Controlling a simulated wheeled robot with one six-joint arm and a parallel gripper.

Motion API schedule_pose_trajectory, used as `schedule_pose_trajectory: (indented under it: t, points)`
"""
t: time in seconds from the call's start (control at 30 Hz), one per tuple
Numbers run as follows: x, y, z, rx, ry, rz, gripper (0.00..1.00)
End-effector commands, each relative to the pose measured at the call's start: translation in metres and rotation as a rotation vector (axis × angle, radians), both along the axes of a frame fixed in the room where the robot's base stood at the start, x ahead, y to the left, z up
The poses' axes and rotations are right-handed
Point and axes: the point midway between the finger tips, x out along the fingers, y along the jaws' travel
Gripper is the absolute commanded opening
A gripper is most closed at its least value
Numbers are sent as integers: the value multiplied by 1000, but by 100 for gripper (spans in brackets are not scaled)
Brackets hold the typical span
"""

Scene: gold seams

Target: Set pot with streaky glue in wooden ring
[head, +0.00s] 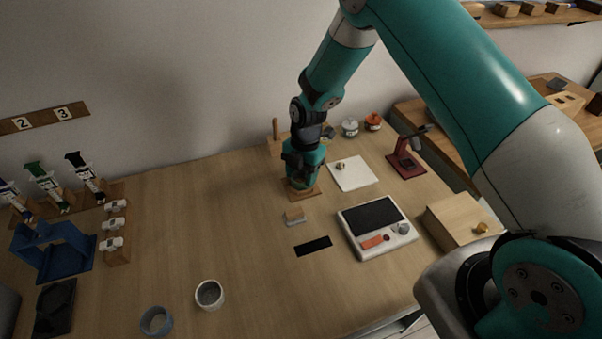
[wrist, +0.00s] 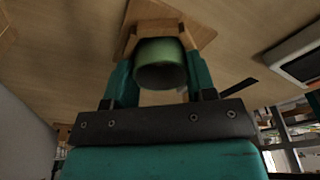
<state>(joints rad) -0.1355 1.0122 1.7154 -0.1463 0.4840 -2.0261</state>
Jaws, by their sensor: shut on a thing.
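In the wrist view my gripper (wrist: 161,75) has its teal fingers on both sides of a green pot (wrist: 160,50) and is shut on it. The wooden ring (wrist: 205,30) with its flat base is right by the pot's far end. I cannot tell whether the pot is inside the ring or just above it. In the head view my gripper (head: 302,181) points down over the ring's wooden base (head: 314,193) and hides the pot. Any glue streaks on the pot are not visible.
A scale (head: 396,240), white tile (head: 362,174) and red stand (head: 408,168) are to the right.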

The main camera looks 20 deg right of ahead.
Motion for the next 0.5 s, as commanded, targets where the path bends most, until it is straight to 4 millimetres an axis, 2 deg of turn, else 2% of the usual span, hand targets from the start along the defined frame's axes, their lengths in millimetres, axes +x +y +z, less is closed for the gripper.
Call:
schedule_pose_trajectory:
  t: [0.4,0.43,0.5]
  points:
    - [0,0,-2,0,0,0,29]
    - [0,0,-2,0,0,0,53]
    - [0,0,-2,0,0,0,69]
